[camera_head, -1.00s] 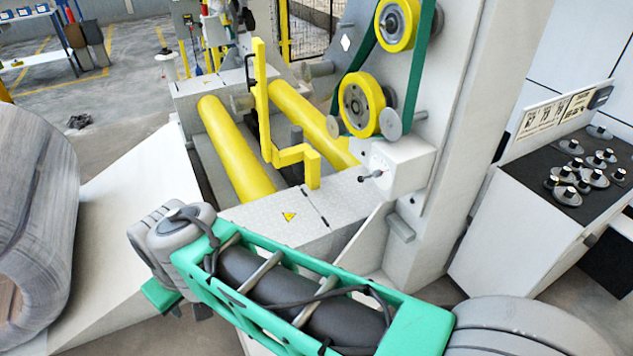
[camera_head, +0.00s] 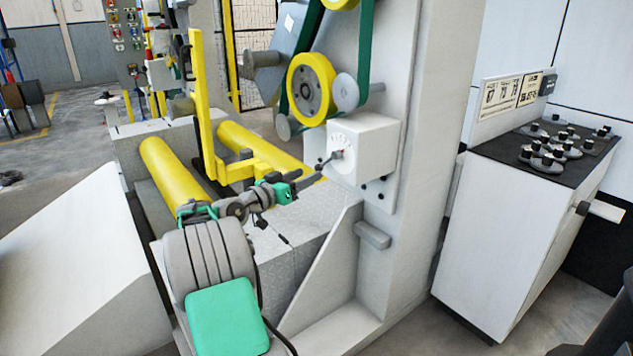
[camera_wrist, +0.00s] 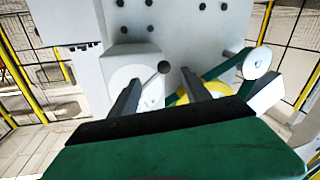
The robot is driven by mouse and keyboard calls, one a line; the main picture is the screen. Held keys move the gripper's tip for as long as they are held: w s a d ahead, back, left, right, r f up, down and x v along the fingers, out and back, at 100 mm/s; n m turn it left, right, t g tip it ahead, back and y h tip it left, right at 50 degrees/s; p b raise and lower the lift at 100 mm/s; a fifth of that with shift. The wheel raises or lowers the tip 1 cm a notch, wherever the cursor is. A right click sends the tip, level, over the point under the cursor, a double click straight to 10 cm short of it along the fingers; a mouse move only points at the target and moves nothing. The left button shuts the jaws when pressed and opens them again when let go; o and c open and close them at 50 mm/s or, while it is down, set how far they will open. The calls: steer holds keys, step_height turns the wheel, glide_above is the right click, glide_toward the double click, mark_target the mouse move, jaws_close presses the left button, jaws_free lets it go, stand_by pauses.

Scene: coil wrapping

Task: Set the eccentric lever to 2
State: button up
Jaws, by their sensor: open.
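The eccentric lever is a short thin rod with a dark ball knob (camera_head: 320,167), on the front of a white box (camera_head: 372,148) with a pale dial face (camera_head: 345,140). The dial's markings are too small to read. In the wrist view the knob (camera_wrist: 163,67) shows between the two dark fingers, just beyond their tips, with the dial (camera_wrist: 125,77) behind. My gripper (camera_head: 314,178) is open and close to the knob, pointing at the box. Contact with the knob cannot be told.
A yellow wheel with a green belt (camera_head: 311,88) is above the box. A grey bracket (camera_head: 372,235) juts out below. A control cabinet (camera_head: 530,220) stands at right.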

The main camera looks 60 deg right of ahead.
mark_target(318, 169)
steer(key=x, duration=0.5)
steer(key=shift+d+b, duration=0.2)
steer(key=shift+b, duration=0.15)
steer(key=shift+c, duration=0.2)
jaws_close()
